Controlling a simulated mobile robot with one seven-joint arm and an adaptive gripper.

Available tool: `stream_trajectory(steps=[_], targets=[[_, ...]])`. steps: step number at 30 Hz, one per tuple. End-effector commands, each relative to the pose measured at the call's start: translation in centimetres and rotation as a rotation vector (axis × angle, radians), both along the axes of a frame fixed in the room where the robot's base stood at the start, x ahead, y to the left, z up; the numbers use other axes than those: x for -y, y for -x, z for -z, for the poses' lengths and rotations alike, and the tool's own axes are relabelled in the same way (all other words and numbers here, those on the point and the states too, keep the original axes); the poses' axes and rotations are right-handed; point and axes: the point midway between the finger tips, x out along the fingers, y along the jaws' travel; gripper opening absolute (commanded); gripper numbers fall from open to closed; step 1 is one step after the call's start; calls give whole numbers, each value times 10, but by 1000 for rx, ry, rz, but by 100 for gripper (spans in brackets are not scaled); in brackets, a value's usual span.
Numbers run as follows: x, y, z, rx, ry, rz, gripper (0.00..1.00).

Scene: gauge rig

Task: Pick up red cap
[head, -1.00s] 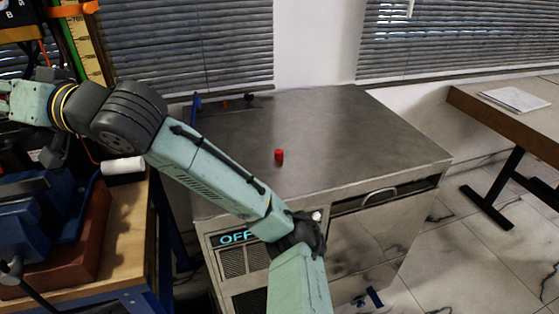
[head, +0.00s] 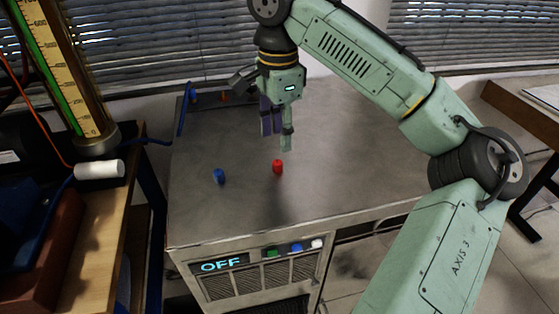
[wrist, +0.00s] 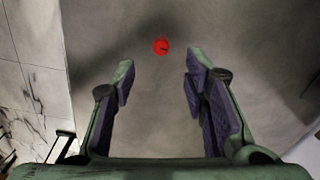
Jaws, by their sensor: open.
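The red cap (head: 277,167) stands on the grey metal top of the cabinet (head: 350,185) in the head view. In the wrist view the red cap (wrist: 160,46) shows just beyond the fingertips, roughly midway between them. My gripper (head: 278,140) points down above the cabinet top, a little above the cap in the head picture. In the wrist view my gripper (wrist: 158,72) has its two fingers wide apart with nothing between them. The cap is fully visible and apart from the fingers.
A blue cap (head: 219,176) stands left of the red cap. A wooden bench (head: 105,225) with a white roll (head: 99,169) is at left. The cabinet top around the red cap is clear.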

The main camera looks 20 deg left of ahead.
Motion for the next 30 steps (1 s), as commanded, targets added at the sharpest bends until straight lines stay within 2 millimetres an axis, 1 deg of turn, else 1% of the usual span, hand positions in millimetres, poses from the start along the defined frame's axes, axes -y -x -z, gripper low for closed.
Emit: stream_trajectory(steps=[1,3,8,10,15,18,21,26,30], targets=[[0,0,8,-2,-1,-2,41],[0,0,17,-1,-1,-2,41],[-1,0,27,0,-1,-3,41],[-1,0,35,-1,-2,-3,41],[-1,1,61,0,0,-2,41],[-1,0,71,1,-1,-2,41],[-2,0,75,3,-1,-2,41],[-2,0,76,3,-3,-2,41],[-2,0,75,3,-3,-2,33]])
